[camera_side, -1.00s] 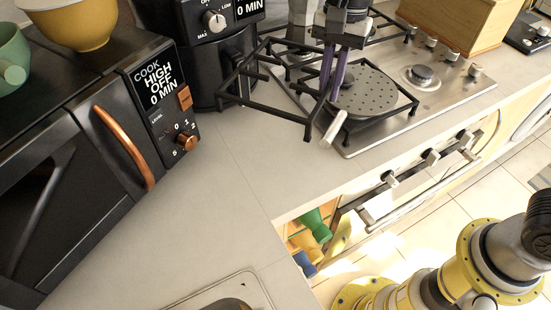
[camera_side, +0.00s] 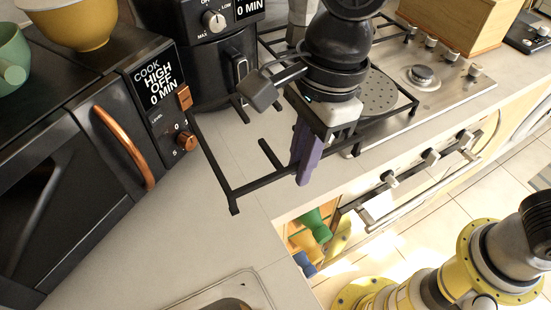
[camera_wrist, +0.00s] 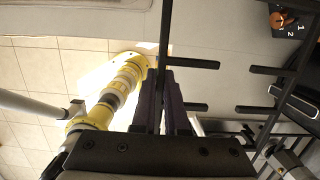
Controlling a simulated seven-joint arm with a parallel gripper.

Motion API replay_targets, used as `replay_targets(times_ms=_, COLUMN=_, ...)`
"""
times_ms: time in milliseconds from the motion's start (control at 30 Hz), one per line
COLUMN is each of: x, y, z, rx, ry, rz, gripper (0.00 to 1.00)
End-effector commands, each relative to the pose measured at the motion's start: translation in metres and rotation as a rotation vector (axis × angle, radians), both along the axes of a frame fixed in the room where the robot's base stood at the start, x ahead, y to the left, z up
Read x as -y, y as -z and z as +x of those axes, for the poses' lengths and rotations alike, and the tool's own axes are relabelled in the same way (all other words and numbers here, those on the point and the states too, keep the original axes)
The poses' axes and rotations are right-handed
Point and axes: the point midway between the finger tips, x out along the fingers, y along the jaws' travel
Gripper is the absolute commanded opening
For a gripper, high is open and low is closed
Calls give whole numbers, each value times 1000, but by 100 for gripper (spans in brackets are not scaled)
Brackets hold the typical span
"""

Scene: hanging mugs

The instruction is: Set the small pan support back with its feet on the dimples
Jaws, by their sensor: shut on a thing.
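The small pan support (camera_side: 265,185), a black frame of thin bars with short prongs, is held by my gripper (camera_side: 304,178) above the counter, left of the steel hob (camera_side: 450,80). In the wrist view the fingers (camera_wrist: 166,82) close around a bar of the pan support (camera_wrist: 165,35), with prongs pointing right. I cannot make out the dimples on the hob; my wrist hides part of it.
A round perforated plate (camera_side: 380,92) lies on the hob over a black support, right of my wrist. The black microwave (camera_side: 95,150) is at the left, close to the frame's left end. The front-left counter (camera_side: 170,235) is clear.

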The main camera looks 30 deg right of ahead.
Motion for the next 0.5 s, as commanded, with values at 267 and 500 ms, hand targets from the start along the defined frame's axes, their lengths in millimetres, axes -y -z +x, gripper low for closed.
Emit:
replay_targets(times_ms=267, x=-2, y=-1, z=-1, rx=4, ry=3, rz=2, gripper=0)
replay_targets(times_ms=500, x=-2, y=19, z=-2, rx=0, ry=2, rz=-1, gripper=0)
